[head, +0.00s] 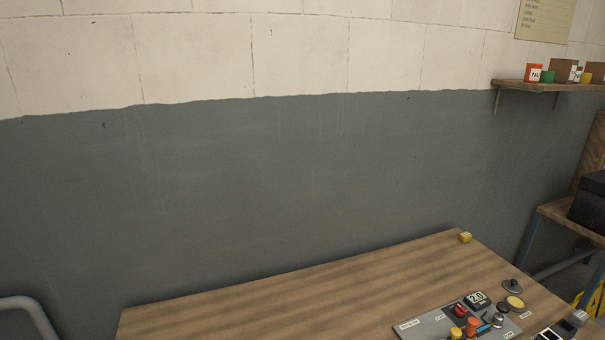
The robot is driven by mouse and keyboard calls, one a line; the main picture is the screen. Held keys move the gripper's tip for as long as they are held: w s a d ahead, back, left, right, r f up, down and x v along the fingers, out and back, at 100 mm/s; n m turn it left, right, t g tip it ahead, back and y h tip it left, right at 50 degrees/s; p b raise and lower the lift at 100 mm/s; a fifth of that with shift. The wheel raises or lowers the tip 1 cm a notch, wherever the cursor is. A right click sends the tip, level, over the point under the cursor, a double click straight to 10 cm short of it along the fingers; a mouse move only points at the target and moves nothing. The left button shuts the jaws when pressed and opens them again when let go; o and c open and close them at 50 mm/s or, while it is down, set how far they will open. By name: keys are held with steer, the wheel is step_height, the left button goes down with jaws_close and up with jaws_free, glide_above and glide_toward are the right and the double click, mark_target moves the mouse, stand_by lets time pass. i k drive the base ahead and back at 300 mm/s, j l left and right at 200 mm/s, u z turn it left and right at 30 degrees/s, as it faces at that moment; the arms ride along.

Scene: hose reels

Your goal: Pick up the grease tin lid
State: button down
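A dark round disc with a small raised knob (512,286) lies on the wooden table near its right edge. It looks like the grease tin lid, but it is too small to be sure. A yellow round piece (515,302) sits just in front of it, by the control panel. My gripper is not in view.
A grey control panel (430,326) with coloured knobs and a display (477,299) is at the table's front right. A small yellow block (465,237) sits at the back corner. The wooden table (280,305) is clear at left. A grey tube (30,308) stands at far left.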

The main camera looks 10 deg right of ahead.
mark_target(512, 286)
steer(key=z, duration=1.55)
steer(key=l, duration=0.5)
steer(key=i+l, duration=0.2)
steer(key=l, duration=0.15)
steer(key=i+l+u, duration=0.1)
steer(key=l, duration=0.25)
steer(key=i+l, duration=0.25)
steer(key=l, duration=0.15)
steer(key=i+l+u, duration=0.1)
steer(key=l, duration=0.25)
steer(key=i+l, duration=0.1)
steer(key=i, duration=0.45)
steer(key=i+l, duration=0.1)
steer(key=i, duration=0.45)
steer(key=u, duration=0.05)
